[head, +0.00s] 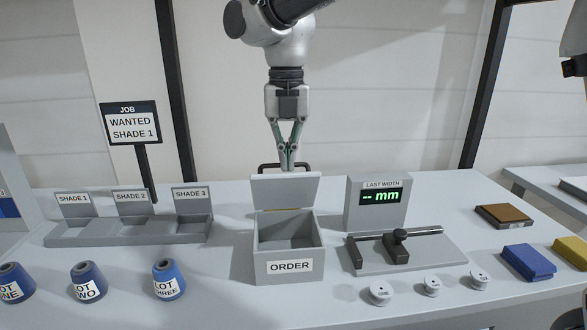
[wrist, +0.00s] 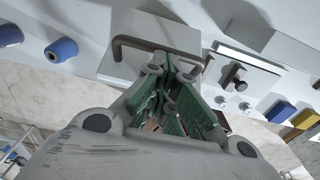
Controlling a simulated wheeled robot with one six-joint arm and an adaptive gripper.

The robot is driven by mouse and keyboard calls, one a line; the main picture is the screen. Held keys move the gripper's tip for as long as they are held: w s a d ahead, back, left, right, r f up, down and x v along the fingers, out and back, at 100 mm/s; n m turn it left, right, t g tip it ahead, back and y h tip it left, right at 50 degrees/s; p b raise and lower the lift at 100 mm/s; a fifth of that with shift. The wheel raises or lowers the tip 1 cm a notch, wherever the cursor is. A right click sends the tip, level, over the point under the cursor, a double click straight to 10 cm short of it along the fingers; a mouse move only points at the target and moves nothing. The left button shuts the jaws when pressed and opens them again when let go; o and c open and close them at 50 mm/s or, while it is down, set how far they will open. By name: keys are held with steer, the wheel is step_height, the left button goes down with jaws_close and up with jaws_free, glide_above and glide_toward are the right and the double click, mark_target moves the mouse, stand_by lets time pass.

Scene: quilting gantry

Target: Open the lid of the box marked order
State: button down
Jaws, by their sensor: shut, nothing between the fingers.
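The grey box marked ORDER (head: 289,266) stands on the table in the middle of the head view. Its lid (head: 285,193) is raised, standing nearly upright at the back of the box, and the inside looks empty. A dark handle (head: 265,167) shows at the lid's top edge, partly behind the fingers; the handle also shows in the wrist view (wrist: 119,48). My gripper (head: 288,165) points down just above the lid's top edge, at the handle. Its fingers are closed together with nothing between them. Whether they touch the handle or lid I cannot tell.
A three-part shade tray (head: 85,237) and several blue thread cones (head: 168,281) stand on the left. A width display (head: 376,206), a gauge fixture (head: 400,252) and white bobbins (head: 431,286) are on the right. A job sign (head: 131,123) rises behind the tray.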

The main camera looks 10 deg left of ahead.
steer(key=w, duration=0.2)
steer(key=w+a, duration=0.1)
steer(key=w, duration=0.2)
steer(key=shift+w+a, duration=0.2)
steer(key=shift+w, duration=0.1)
steer(key=shift+r, duration=0.1)
stand_by(0.9)
